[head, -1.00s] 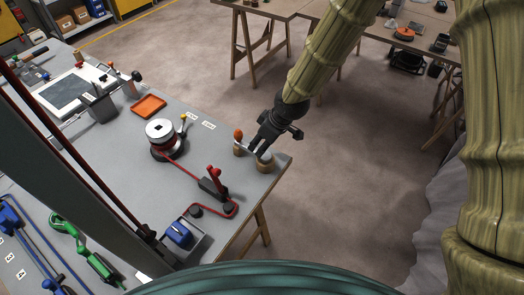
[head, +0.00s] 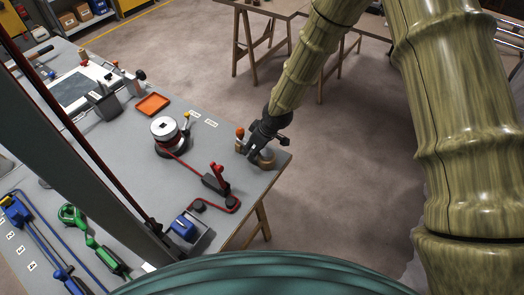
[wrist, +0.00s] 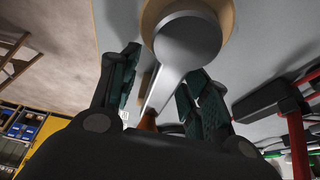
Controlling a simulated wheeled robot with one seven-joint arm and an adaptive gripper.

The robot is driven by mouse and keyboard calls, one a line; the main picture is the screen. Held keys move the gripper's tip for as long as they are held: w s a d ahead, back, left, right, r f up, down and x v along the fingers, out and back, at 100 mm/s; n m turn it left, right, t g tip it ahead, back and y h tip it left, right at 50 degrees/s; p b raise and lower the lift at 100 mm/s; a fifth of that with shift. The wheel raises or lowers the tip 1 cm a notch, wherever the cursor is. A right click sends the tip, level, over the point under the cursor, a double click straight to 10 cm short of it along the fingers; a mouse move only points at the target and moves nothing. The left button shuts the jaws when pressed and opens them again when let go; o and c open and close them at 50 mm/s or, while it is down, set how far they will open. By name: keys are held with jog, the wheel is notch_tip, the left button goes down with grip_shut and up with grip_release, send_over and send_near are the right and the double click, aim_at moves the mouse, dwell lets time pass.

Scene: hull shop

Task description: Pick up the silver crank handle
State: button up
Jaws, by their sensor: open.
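The silver crank handle shows in the wrist view (wrist: 188,42), a flat silver arm with a broad round end on a wooden disc (wrist: 232,12). Its narrow arm runs down between my fingers to an orange knob (wrist: 148,122), partly hidden by my gripper. In the head view the orange knob (head: 240,131) and the wooden disc (head: 266,160) show at the bench's right corner; my gripper hides most of the silver arm. My gripper (head: 250,149) is open, with one finger on either side of the silver arm. I cannot tell whether either finger touches it.
Left of the gripper, a silver-topped drum (head: 164,128) with a red line leads to a red-handled clamp (head: 217,180). An orange tray (head: 152,104), a blue block (head: 183,228) and green and blue fittings are also on the grey bench (head: 120,150). Open floor lies to the right.

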jog(key=shift+s+r, duration=0.2)
jog(key=shift+s, duration=0.05)
jog(key=shift+w+f, duration=0.15)
jog(key=c, duration=0.4)
grip_shut()
jog(key=shift+r, duration=0.2)
